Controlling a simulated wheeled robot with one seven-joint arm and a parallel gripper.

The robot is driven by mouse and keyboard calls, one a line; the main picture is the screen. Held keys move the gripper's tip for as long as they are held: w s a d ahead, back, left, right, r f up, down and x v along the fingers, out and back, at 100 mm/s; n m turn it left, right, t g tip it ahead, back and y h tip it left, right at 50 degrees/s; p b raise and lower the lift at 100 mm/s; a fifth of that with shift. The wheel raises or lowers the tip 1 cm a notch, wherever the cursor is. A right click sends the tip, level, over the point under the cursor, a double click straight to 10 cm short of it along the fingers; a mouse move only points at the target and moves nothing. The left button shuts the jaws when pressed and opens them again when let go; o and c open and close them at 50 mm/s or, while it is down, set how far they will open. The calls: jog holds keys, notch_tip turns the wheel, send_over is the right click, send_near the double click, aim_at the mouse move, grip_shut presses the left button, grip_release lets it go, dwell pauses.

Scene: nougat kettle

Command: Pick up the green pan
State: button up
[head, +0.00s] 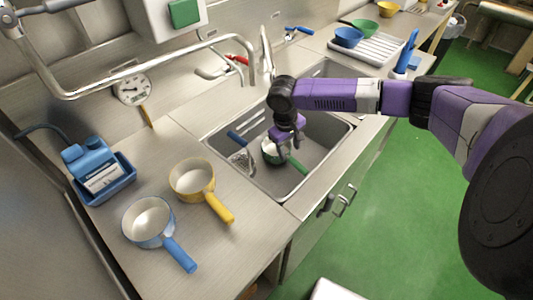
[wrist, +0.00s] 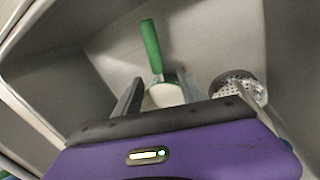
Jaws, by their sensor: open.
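The green pan (head: 269,154) is in the metal sink (head: 318,163), with a pale inside and a green handle (head: 297,164) pointing to the lower right. My gripper (head: 281,150) reaches down into the sink and is over the pan, hiding part of it. In the wrist view the pan (wrist: 165,94) shows between my two open fingers (wrist: 157,95), with its green handle (wrist: 151,45) extending up and away. The lower part of the pan is hidden behind the gripper body. I cannot tell whether the fingers touch the pan.
A strainer with a blue handle (head: 237,138) lies in the sink left of the pan; its perforated bowl (wrist: 240,86) is close to my right finger. A yellow pan (head: 192,177) and a blue pan (head: 148,222) stand on the left counter. A faucet (head: 267,55) rises behind the sink.

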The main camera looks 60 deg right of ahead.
aim_at(291, 158)
jog(key=shift+d+f, duration=0.2)
jog(key=shift+f, duration=0.9)
jog(key=shift+s+d+f+p, duration=0.1)
jog(key=shift+d+f, duration=0.1)
jog(key=shift+f, duration=0.7)
jog(key=shift+s+d+f+p, duration=0.15)
jog(key=shift+f, duration=0.7)
jog(key=shift+s+d+f+p, duration=0.1)
jog(key=shift+d+f, duration=0.1)
jog(key=shift+f, duration=0.7)
jog(key=shift+r, duration=0.1)
grip_shut()
